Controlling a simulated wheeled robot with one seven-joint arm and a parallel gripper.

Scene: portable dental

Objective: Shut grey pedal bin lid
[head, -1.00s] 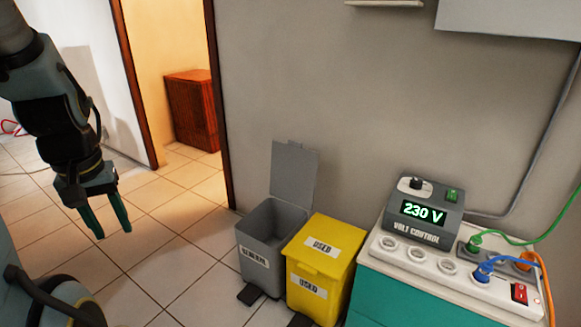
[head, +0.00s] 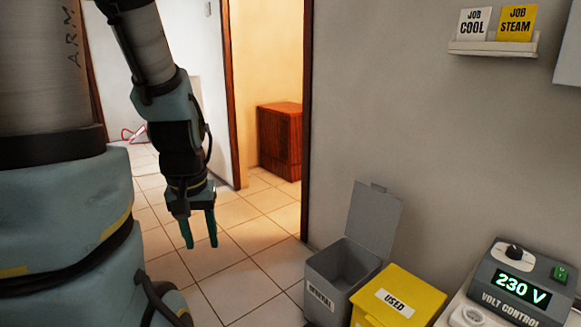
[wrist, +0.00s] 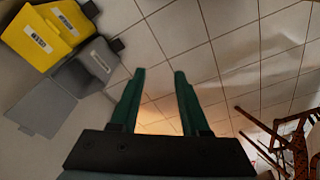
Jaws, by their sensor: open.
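The grey pedal bin (head: 325,293) stands on the floor against the wall, right of centre in the head view. Its grey lid (head: 373,225) stands up open, tilted back near the wall. In the wrist view the grey bin (wrist: 88,66) and its lid (wrist: 42,104) show at the left. My gripper (head: 202,246) hangs to the left of the bin, pointing down, apart from it. Its two green fingers are open and empty; they also show in the wrist view (wrist: 155,75).
A yellow bin (head: 425,292) with a shut lid stands right beside the grey one. The volt control box (head: 515,285) is at the lower right. A door frame (head: 306,120) stands behind. Wooden furniture (wrist: 285,140) shows in the wrist view. The tiled floor left of the bin is clear.

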